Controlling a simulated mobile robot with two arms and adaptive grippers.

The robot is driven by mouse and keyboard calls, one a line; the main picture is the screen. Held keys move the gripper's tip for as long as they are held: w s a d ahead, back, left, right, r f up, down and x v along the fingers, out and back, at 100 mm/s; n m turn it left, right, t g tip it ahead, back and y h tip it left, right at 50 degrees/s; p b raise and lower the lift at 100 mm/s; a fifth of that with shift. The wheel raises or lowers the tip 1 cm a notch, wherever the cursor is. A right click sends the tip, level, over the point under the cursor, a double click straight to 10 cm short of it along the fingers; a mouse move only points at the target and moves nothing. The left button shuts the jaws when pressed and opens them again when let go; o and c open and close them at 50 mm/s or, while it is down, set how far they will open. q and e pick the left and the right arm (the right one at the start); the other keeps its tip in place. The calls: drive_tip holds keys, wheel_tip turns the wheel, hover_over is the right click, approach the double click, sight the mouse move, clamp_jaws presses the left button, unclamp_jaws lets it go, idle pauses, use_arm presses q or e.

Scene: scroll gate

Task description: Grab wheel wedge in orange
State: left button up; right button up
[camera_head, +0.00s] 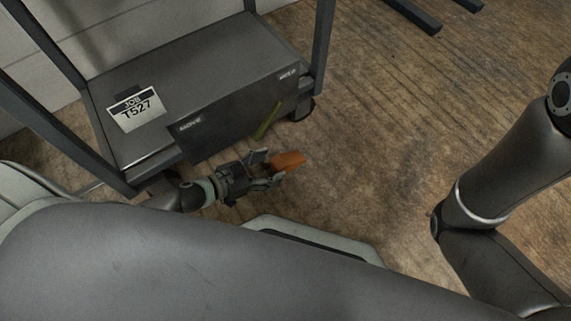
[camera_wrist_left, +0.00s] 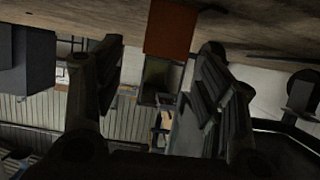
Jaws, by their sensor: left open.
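The orange wheel wedge (camera_head: 289,160) lies on the wooden floor in front of the dark cart. My left gripper (camera_head: 270,168) is open, low over the floor, with its fingers pointing right at the wedge. The wedge's near end is at or between the fingertips; I cannot tell whether they touch it. In the left wrist view the wedge (camera_wrist_left: 170,28) shows as an orange-brown block at the top, between the two spread fingers (camera_wrist_left: 160,85). My right gripper is out of view.
The dark cart (camera_head: 215,75) with a T527 label (camera_head: 137,109) stands just behind the left gripper. A yellow-green bar (camera_head: 268,120) leans by its front, near a caster (camera_head: 302,108). Wooden floor (camera_head: 390,130) to the right is clear.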

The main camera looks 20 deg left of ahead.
sight(281, 161)
use_arm(q)
drive_tip(key=shift+b+x, duration=2)
drive_tip(key=shift+x, duration=0.35)
drive_tip(key=shift+w+f, duration=0.2)
drive_tip(key=shift+w, duration=0.2)
drive_tip(key=c, duration=1.2)
